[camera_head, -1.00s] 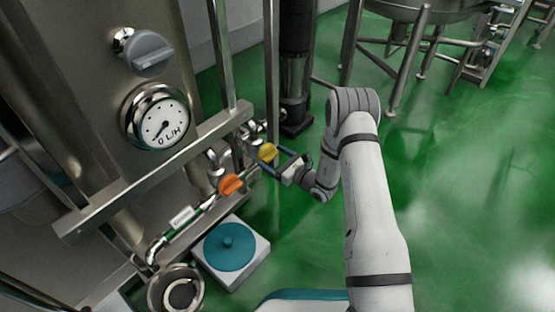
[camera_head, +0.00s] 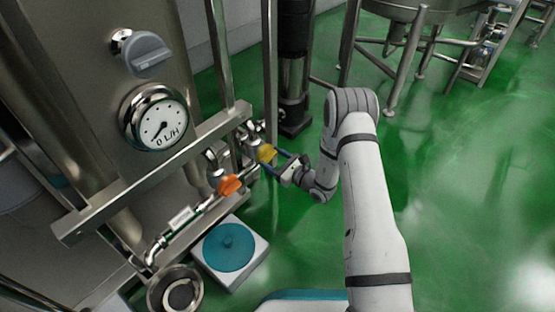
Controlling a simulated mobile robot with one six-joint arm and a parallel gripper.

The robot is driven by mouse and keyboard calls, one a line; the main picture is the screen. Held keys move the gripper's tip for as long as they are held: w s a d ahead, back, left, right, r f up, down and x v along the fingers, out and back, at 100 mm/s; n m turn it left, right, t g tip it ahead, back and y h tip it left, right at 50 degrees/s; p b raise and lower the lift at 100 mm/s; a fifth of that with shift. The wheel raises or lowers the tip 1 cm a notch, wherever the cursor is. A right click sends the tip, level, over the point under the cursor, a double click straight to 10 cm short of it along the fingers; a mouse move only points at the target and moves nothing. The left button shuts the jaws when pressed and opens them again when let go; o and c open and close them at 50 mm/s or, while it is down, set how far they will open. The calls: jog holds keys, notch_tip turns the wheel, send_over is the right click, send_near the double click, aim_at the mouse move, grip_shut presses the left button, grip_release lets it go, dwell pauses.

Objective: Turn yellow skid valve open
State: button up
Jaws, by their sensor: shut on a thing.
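The yellow skid valve (camera_head: 267,154) sits on the pipework at the right end of the skid, to the right of an orange valve handle (camera_head: 229,185). My gripper (camera_head: 272,160) reaches it from the right, and its fingers close around the yellow handle. The gripper is shut on the yellow valve handle. The fingers are small in view and partly hide the handle. The exact angle of the handle is hard to read.
A round gauge marked L/H (camera_head: 158,121) and a grey knob (camera_head: 147,53) are on the steel column. A white box with a teal disc (camera_head: 230,247) stands below the pipe. Steel frame legs (camera_head: 408,66) stand behind; green floor at right is clear.

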jog(key=n, duration=0.4)
jog(key=shift+a+r, duration=0.1)
jog(key=shift+a, duration=0.1)
jog(key=n, duration=0.5)
jog(key=shift+a, duration=0.1)
jog(key=n, duration=0.4)
jog(key=shift+s+n, duration=0.15)
jog(key=shift+n, duration=1.75)
jog(key=shift+f, duration=0.2)
jog(key=o, duration=0.9)
jog(key=shift+o, duration=0.4)
jog(key=shift+f, duration=0.1)
